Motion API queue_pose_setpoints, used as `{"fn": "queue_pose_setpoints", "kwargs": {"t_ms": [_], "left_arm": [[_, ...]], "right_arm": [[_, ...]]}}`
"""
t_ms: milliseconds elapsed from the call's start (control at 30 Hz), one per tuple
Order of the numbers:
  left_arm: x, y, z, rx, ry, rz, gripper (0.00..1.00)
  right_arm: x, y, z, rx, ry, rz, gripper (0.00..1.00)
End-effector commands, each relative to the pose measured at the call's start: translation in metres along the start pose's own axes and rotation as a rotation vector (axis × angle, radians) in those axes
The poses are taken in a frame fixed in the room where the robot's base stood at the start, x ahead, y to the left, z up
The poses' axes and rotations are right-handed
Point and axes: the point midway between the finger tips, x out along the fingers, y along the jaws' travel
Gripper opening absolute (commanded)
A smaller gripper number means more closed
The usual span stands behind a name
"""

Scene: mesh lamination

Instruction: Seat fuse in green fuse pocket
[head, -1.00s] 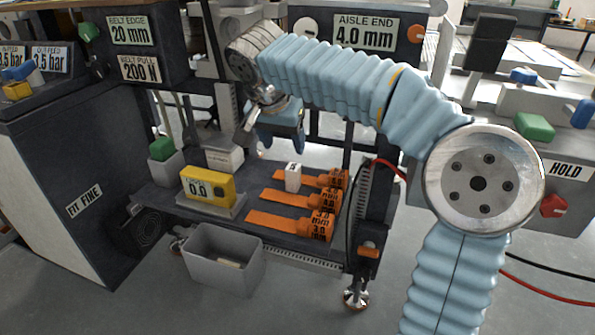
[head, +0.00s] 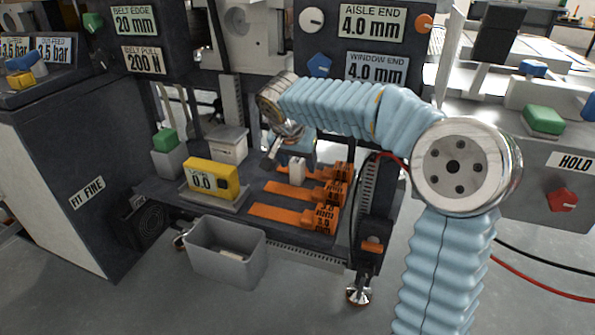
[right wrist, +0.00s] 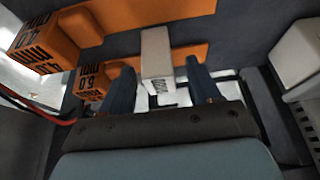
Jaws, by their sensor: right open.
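In the right wrist view the two blue fingers (right wrist: 160,80) are apart, on either side of the block's near end; contact cannot be told. No green fuse pocket can be clearly identified; a green cap (head: 165,139) sits on a grey block at the left. My left gripper is out of view.
Several orange gauges (head: 277,213) lie beside the white block. A yellow meter (head: 211,178) reading 0.0 stands left of them. A grey bin (head: 226,262) is on the floor below the shelf. A red cable passes behind my right arm.

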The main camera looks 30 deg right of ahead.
Motion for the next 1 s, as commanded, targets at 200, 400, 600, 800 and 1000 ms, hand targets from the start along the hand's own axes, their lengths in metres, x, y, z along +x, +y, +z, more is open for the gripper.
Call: {"fn": "queue_pose_setpoints", "kwargs": {"t_ms": [200, 400, 600, 800, 1000], "left_arm": [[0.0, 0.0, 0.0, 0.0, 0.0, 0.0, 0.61], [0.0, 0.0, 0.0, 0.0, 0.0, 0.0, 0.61], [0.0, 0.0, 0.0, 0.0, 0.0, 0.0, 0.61], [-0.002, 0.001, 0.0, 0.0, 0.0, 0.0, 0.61], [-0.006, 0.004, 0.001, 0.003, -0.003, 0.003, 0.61]], "right_arm": [[0.0, 0.0, 0.0, 0.0, 0.0, 0.0, 0.4], [-0.001, 0.0, 0.0, 0.0, 0.0, 0.0, 0.1], [-0.001, 0.0, 0.0, 0.0, 0.0, 0.0, 0.03], [-0.007, -0.001, -0.003, 0.0, 0.002, -0.001, 0.03], [-0.034, 0.0, -0.015, 0.001, 0.004, -0.002, 0.03]]}}
